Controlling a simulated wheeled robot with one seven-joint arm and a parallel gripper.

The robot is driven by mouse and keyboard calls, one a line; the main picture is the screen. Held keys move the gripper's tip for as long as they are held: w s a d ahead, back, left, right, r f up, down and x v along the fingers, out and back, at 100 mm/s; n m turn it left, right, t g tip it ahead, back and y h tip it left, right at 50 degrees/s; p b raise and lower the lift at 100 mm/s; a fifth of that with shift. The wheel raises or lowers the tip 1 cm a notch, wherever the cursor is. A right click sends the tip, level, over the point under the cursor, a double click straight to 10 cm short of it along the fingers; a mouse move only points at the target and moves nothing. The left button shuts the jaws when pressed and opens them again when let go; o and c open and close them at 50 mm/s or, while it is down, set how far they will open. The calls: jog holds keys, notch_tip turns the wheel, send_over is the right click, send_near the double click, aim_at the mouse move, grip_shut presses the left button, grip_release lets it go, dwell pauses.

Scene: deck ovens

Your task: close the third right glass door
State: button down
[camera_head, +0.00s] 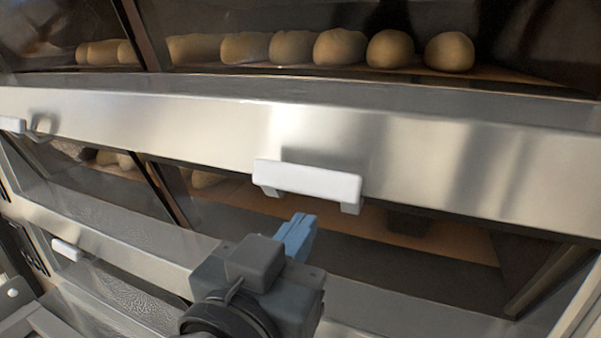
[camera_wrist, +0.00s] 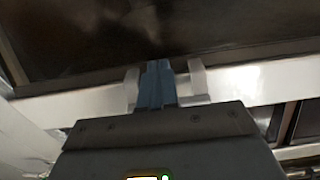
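A white bar handle (camera_head: 307,183) sits on the wide steel rail (camera_head: 430,150) of the right-hand oven section in the head view. Below the rail is a dark glass opening (camera_head: 400,240) with loaves inside. I cannot tell which door counts as the third right one, or how far it stands open. My gripper (camera_head: 297,232) is just below the handle, with its blue fingers together. In the wrist view the fingers (camera_wrist: 157,82) lie between the two pale posts of a handle (camera_wrist: 197,80). Nothing shows between the fingers; contact with the handle is unclear.
A row of loaves (camera_head: 340,48) lies on the upper deck. More white handles show at the left, on the same rail (camera_head: 12,125) and lower down (camera_head: 67,250). A dark divider (camera_head: 165,190) separates the left and right sections.

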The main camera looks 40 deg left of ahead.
jog(key=f+b+v, duration=0.1)
jog(key=v, duration=0.7)
jog(key=shift+f, duration=0.3)
jog(key=shift+f, duration=0.1)
dwell(0.7)
jog(key=d+f+n+g, duration=0.2)
jog(key=d+f+g, duration=0.2)
jog(key=d+f, duration=1.45)
jog(key=s+d+m+t+h, duration=0.1)
jog(key=s+d+m+h, duration=0.3)
jog(key=s+d, duration=1.4)
jog(key=shift+d+f+m, duration=0.3)
jog(key=shift+d+f, duration=0.05)
jog(key=shift+d, duration=0.65)
jog(key=c, duration=1.8)
grip_release()
